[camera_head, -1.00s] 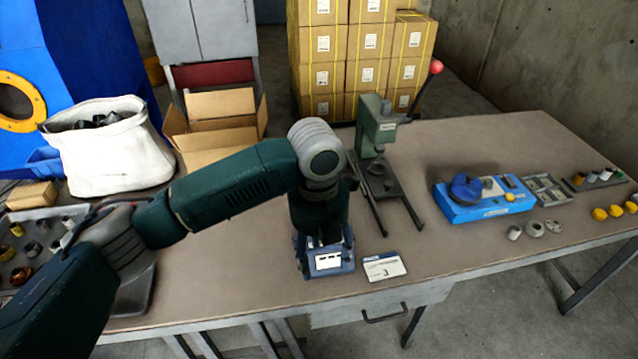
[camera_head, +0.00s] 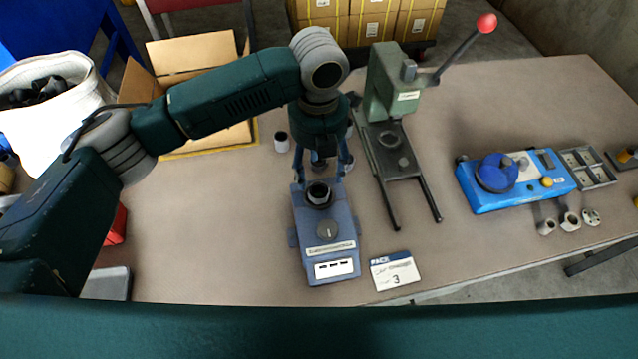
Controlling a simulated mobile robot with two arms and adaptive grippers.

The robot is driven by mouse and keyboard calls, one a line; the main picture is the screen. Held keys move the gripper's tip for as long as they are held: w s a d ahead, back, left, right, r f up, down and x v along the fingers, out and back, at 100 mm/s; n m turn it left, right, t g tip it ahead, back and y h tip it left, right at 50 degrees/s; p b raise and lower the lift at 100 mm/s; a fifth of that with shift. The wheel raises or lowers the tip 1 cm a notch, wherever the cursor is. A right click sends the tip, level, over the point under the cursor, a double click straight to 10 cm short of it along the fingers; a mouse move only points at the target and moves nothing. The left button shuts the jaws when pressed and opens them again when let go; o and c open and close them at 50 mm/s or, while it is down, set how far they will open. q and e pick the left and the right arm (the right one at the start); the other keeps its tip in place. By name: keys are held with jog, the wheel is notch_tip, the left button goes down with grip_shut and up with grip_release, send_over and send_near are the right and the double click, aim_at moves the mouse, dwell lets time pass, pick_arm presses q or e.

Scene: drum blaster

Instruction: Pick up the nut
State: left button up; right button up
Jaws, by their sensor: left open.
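A dark round ring-like part (camera_head: 319,195), which may be the nut, sits at the far end of the blue-grey fixture (camera_head: 312,252) on the table. Its exact shape is too small to tell. My left gripper (camera_head: 322,168) points down just behind and above this part, with its fingers apart and nothing visible between them. I cannot tell whether a fingertip touches the fixture. A small grey cylinder (camera_head: 282,142) stands on the table left of the gripper. My right gripper is not in view.
A green lever press (camera_head: 384,88) with a red knob stands close on the right. A white card (camera_head: 395,271) lies beside the fixture. A blue device (camera_head: 515,187) and several small metal parts (camera_head: 570,221) are farther right. The table left of the fixture is mostly clear.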

aim_at(318, 189)
pick_arm(q)
notch_tip(318, 189, down, 2)
jog(key=shift+s, duration=0.15)
notch_tip(318, 189, down, 5)
jog(key=shift+s+p, duration=0.1)
jog(key=shift+p, duration=1)
jog(key=shift+a+f, duration=0.1)
jog(key=shift+f, duration=0.3)
jog(key=shift+c, duration=0.2)
jog(key=c, duration=1.4)
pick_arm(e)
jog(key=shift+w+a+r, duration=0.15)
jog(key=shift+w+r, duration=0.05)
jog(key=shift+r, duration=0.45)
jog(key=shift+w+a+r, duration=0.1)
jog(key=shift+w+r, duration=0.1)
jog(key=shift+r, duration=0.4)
